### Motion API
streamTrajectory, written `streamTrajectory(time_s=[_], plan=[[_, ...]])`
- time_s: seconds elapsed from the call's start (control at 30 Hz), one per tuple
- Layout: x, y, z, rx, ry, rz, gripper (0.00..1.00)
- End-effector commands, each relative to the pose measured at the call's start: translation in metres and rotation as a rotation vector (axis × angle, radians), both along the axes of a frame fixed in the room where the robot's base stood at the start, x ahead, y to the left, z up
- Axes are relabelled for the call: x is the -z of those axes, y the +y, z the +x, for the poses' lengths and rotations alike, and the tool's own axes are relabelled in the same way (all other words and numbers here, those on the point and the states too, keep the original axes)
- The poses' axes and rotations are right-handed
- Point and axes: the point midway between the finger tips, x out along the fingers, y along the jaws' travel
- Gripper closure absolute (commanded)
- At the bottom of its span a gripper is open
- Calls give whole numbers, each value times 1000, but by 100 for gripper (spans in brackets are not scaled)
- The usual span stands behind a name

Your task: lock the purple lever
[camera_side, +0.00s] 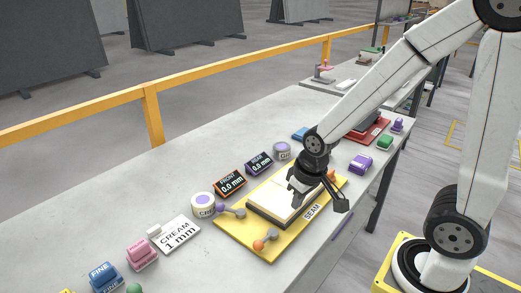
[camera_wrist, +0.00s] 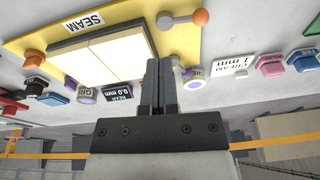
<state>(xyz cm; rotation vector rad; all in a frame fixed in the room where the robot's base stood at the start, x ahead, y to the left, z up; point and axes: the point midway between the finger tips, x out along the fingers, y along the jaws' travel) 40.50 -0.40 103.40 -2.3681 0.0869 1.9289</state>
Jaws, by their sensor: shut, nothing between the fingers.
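The purple lever (camera_side: 232,210) is on the left edge of the yellow seam board (camera_side: 228,228) in the side view, a grey arm with a purple knob.
Two pale slabs (camera_wrist: 88,54) lie on the board. Behind it stand the front display (camera_side: 230,184), the rear display (camera_side: 259,163) and round tubs (camera_side: 203,206). A cream card (camera_side: 176,234) and pink and blue blocks lie left. An orange piece (camera_side: 331,174) shows beyond my gripper.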

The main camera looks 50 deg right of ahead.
Motion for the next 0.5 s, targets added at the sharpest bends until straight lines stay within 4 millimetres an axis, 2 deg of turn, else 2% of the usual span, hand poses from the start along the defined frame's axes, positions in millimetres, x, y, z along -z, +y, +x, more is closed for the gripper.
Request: streamTrajectory(time_s=[0.5], plan=[[10, -26, 78, 578, 174, 218, 100]])
